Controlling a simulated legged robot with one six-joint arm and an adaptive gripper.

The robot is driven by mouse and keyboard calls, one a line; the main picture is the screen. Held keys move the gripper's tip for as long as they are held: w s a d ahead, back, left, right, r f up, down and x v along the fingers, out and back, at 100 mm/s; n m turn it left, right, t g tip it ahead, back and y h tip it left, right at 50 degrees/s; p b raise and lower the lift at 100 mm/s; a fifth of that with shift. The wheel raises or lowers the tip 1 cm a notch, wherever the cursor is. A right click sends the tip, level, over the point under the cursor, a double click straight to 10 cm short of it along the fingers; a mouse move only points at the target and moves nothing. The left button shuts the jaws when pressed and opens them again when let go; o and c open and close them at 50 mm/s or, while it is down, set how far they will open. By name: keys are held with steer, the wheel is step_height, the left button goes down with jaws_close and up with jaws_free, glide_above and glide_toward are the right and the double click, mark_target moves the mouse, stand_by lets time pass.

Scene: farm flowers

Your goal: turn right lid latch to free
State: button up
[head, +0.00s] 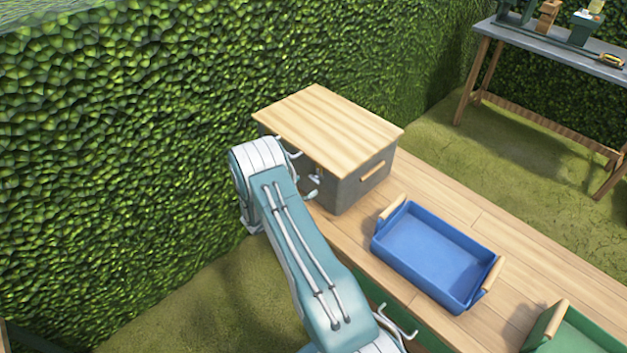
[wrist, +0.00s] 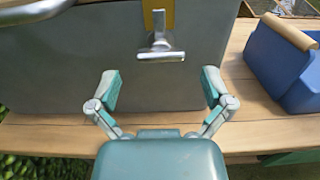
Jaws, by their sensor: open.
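The grey box with a wooden lid (head: 330,130) stands at the far end of the wooden bench. In the wrist view its grey front wall (wrist: 60,70) fills the upper part. A silver T-shaped latch (wrist: 160,50) sits on that wall below a yellow plate (wrist: 158,14), its crossbar about level. My gripper (wrist: 160,88) is open and empty, with its two fingers spread below and to either side of the latch, not seen touching it. In the head view my arm hides much of the box front, and a small silver latch part (head: 314,178) shows beside it.
A blue tray (head: 430,252) with wooden handles stands on the bench right of the box. A green tray (head: 570,335) is nearer, at lower right. A hedge (head: 130,120) rises behind and left. A second table (head: 560,45) with tools stands at upper right.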

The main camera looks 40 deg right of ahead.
mark_target(314, 178)
steer(key=shift+w+d, duration=0.15)
steer(key=shift+d, duration=1.6)
steer(key=c, duration=1.1)
